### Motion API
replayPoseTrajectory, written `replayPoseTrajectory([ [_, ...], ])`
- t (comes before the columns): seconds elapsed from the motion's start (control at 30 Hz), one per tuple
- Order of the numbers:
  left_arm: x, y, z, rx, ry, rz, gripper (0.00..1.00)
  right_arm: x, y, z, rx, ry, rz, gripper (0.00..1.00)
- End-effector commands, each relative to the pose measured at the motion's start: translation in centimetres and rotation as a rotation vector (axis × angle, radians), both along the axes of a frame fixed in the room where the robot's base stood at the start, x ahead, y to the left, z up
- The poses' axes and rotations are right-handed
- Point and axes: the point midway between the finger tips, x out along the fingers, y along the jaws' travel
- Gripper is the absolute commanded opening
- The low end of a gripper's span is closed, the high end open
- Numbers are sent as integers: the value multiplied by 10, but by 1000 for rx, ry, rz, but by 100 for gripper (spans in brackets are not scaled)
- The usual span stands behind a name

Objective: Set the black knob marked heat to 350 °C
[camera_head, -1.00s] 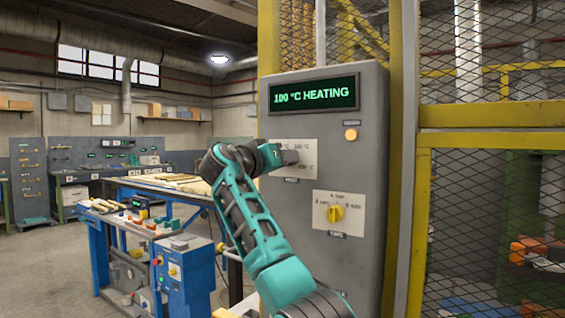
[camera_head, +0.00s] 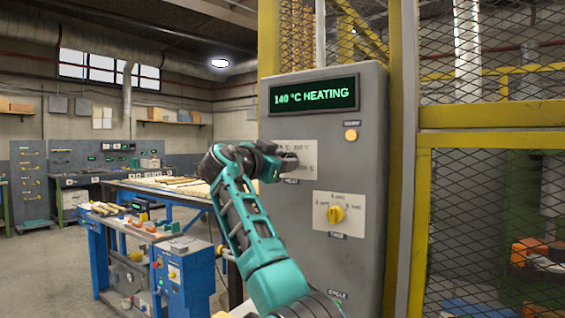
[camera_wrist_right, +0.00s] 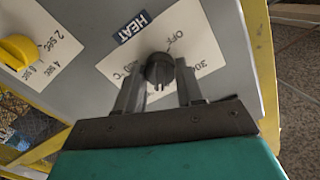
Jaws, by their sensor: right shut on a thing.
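The black heat knob (camera_wrist_right: 159,70) sits on a white scale plate (camera_head: 308,158) on the grey control cabinet. My right gripper (camera_wrist_right: 158,88) is shut on it, one finger on each side. In the wrist view a pale mark on the knob points down toward my gripper; the scale marks near it are partly hidden. The "HEAT" label (camera_wrist_right: 131,27) is beside the plate. In the head view my right gripper (camera_head: 287,160) covers much of the knob. The green display (camera_head: 313,94) reads "140 °C HEATING". My left gripper is not in view.
A yellow time knob (camera_head: 336,214) is below and to the right on the same cabinet. An amber lamp (camera_head: 351,135) is above it. A yellow-framed mesh fence (camera_head: 490,200) stands at the right. A blue workbench (camera_head: 180,272) stands at the left.

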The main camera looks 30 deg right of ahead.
Motion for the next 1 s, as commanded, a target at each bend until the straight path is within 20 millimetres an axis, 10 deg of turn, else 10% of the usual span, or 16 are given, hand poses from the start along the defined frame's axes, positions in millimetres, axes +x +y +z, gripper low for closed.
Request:
replayPoseTrajectory([
  [0.67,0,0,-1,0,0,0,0,1,1,-3,26,-47,-1,7],
  [0.7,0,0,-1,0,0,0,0,1,1,-3,26,-47,-1,41],
  [1.0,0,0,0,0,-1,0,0,0,0,-1,23,-49,0,63],
])
